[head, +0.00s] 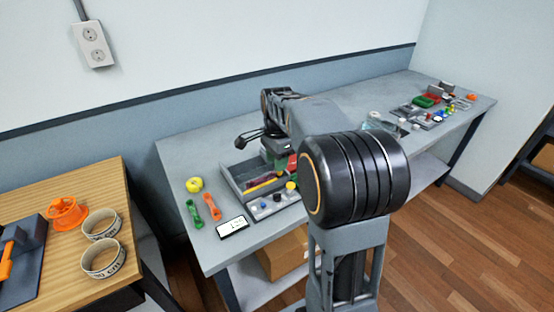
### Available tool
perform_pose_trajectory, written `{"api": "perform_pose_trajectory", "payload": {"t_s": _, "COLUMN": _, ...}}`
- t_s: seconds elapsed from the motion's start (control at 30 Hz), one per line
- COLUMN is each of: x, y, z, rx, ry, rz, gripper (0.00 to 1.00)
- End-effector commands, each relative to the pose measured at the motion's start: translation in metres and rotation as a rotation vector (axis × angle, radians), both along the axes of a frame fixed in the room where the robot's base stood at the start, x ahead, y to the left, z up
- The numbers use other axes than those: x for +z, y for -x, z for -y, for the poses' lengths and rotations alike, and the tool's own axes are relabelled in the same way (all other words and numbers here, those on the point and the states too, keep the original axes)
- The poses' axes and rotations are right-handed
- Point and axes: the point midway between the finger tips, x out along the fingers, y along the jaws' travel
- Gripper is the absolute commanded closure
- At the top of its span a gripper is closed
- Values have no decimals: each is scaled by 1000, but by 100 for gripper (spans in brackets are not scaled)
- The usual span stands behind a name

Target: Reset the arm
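My arm rises in front of the grey workbench (180,155) in the head view and covers its middle. A large black joint of mine fills the centre of the picture. My gripper (248,137) appears at the far end of the arm, dark and small, above the bench and behind the grey tray (235,180). Its fingers are too small and partly hidden to tell whether they are open or shut. I see nothing clearly held in it.
The tray holds small tools. More small items crowd the bench's right end.

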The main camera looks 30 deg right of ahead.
Motion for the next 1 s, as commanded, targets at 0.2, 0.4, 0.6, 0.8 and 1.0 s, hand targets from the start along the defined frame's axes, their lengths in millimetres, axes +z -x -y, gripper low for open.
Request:
{"api": "perform_pose_trajectory", "payload": {"t_s": 0.2, "x": 0, "y": 0, "z": 0, "rx": 0, "ry": 0, "rz": 0, "gripper": 63}}
{"api": "perform_pose_trajectory", "payload": {"t_s": 0.4, "x": 0, "y": -2, "z": 0, "rx": 79, "ry": 3, "rz": 9, "gripper": 63}}
{"api": "perform_pose_trajectory", "payload": {"t_s": 0.6, "x": -27, "y": 18, "z": -7, "rx": 519, "ry": 11, "rz": 23, "gripper": 63}}
{"api": "perform_pose_trajectory", "payload": {"t_s": 0.8, "x": -30, "y": 90, "z": -49, "rx": 1132, "ry": 86, "rz": 107, "gripper": 63}}
{"api": "perform_pose_trajectory", "payload": {"t_s": 1.0, "x": -31, "y": 144, "z": -78, "rx": 1410, "ry": 167, "rz": 179, "gripper": 63}}
